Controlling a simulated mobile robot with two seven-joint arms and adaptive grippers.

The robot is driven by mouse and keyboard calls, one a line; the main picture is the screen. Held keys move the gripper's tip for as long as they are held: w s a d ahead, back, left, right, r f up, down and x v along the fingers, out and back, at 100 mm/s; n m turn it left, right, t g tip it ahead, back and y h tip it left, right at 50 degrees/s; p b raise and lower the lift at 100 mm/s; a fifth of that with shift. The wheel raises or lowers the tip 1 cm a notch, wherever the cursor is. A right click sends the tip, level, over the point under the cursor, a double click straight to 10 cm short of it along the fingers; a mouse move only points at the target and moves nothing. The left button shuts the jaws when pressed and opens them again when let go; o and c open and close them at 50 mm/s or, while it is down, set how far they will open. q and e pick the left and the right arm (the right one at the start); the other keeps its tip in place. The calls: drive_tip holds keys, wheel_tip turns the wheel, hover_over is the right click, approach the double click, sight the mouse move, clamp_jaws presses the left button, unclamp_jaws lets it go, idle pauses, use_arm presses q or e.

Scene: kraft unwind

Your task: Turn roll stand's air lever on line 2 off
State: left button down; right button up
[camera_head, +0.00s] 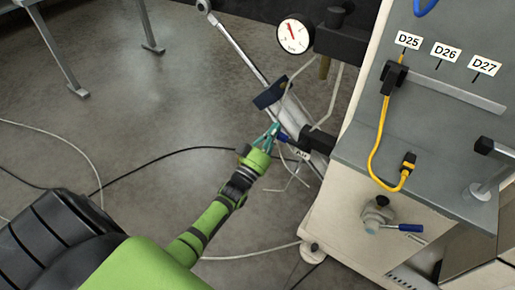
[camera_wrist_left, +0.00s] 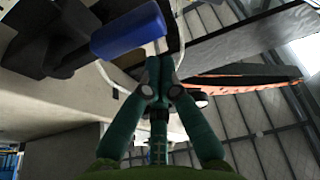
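My left gripper (camera_head: 274,130) reaches in from the lower left, beside a blue-handled lever (camera_head: 283,137) on the roll stand's dark fitting. My right gripper is not in view.
A pressure gauge (camera_head: 295,34) stands above the lever. On the right, a grey cabinet (camera_head: 350,215) carries another blue-handled valve (camera_head: 409,228), a yellow cable (camera_head: 376,160) and labels D25, D26 and D27.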

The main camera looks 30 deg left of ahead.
use_arm(q)
drive_tip(key=r+p+v, duration=0.1)
drive_tip(key=r+v, duration=0.1)
drive_tip(key=v, duration=0.7)
drive_tip(key=shift+s, duration=0.5)
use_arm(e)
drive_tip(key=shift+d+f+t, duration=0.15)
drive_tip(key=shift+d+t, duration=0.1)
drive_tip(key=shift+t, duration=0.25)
use_arm(q)
drive_tip(key=shift+f, duration=0.25)
